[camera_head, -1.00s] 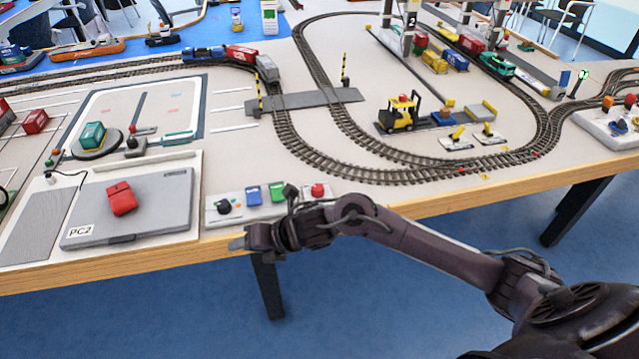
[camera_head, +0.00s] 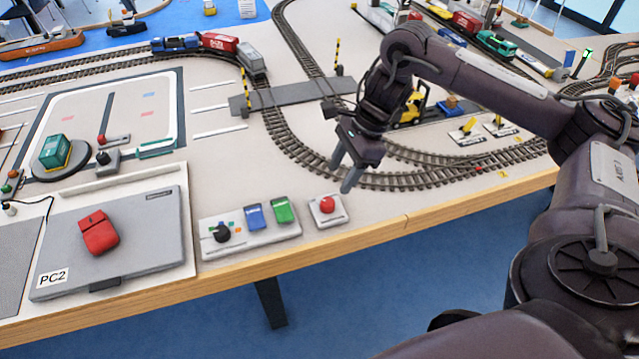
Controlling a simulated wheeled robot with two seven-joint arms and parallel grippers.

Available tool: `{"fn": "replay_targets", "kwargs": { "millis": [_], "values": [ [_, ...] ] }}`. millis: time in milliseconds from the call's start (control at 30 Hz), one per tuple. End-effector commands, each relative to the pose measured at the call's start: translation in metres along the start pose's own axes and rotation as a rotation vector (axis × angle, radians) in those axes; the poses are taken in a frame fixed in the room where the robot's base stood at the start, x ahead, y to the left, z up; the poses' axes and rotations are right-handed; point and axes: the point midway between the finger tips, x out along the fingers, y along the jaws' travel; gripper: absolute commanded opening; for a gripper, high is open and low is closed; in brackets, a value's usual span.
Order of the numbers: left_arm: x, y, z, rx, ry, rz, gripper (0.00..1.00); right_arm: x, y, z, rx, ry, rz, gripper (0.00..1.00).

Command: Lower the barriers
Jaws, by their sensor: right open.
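Two yellow-and-black striped barriers stand upright at the grey level crossing (camera_head: 290,96): the left barrier (camera_head: 244,88) and the right barrier (camera_head: 337,55). A control panel (camera_head: 268,238) at the table's front edge has a black knob (camera_head: 222,233), a blue switch (camera_head: 254,216) and a green switch (camera_head: 282,209). A red button (camera_head: 327,205) sits on a small white box beside it. My right gripper (camera_head: 344,175) is open and empty, fingers pointing down, above the table just behind the red button. My left gripper is not in view.
A closed grey laptop (camera_head: 150,220) marked PC2 carries a red object (camera_head: 99,232). Curved train track (camera_head: 290,145) runs behind my right gripper. A blue locomotive with wagons (camera_head: 222,43) stands left of the crossing. A yellow forklift (camera_head: 412,108) is partly hidden by my right arm.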

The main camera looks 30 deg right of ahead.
Motion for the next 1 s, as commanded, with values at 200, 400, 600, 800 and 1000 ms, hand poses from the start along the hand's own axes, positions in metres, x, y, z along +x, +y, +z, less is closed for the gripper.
{"fn": "replay_targets", "kwargs": {
  "millis": [200,400,600,800,1000],
  "values": [
    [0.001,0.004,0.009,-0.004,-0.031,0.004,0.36,0.034,0.001,0.0,0.0,0.0,0.006,0.51],
    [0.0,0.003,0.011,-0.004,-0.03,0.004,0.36,0.062,0.001,0.0,0.001,0.0,0.003,0.51],
    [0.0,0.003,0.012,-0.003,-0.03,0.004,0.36,0.074,0.0,0.0,0.002,0.0,0.001,0.51],
    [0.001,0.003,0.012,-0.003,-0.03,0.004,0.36,0.074,0.0,0.0,0.002,0.0,0.0,0.51],
    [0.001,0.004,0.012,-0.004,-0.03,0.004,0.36,0.074,0.0,0.0,0.002,0.0,0.0,0.28]
  ]
}}
